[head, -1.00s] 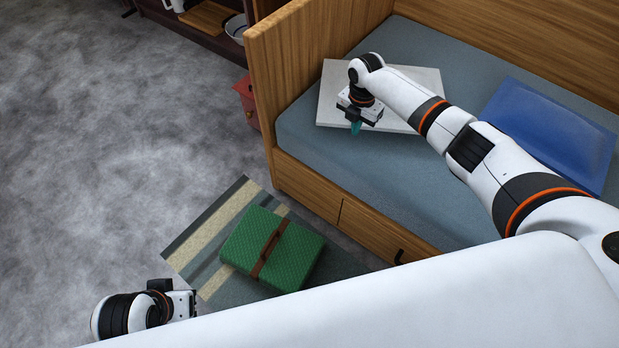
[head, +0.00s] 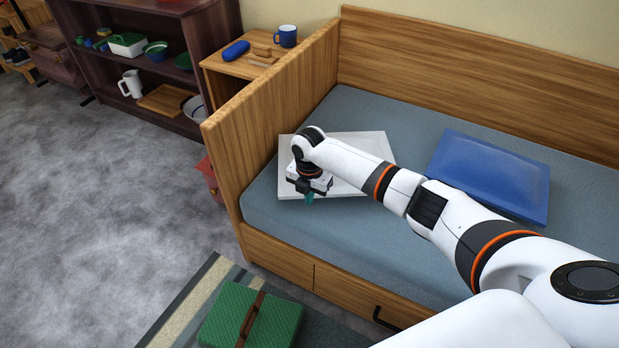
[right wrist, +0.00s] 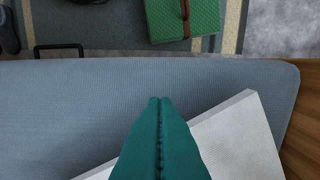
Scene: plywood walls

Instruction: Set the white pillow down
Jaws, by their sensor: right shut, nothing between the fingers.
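The white pillow (head: 362,148) lies flat on the grey-blue mattress of the wooden daybed, near its left end. In the right wrist view the pillow (right wrist: 243,140) shows behind and to the right of the fingers. My right gripper (head: 310,196) is over the pillow's front-left part, in front of my own arm, which hides some of the pillow. Its teal fingers are together with nothing between them, as the right wrist view (right wrist: 161,100) shows. I cannot tell whether the fingertips touch the pillow. My left gripper is out of the head view.
A blue pillow (head: 490,175) lies on the mattress (head: 300,232) to the right. The bed's wooden end panel (head: 270,115) rises at the left. A green case (head: 250,318) lies on a striped rug. A side table (head: 240,75) holds a blue mug (head: 286,36).

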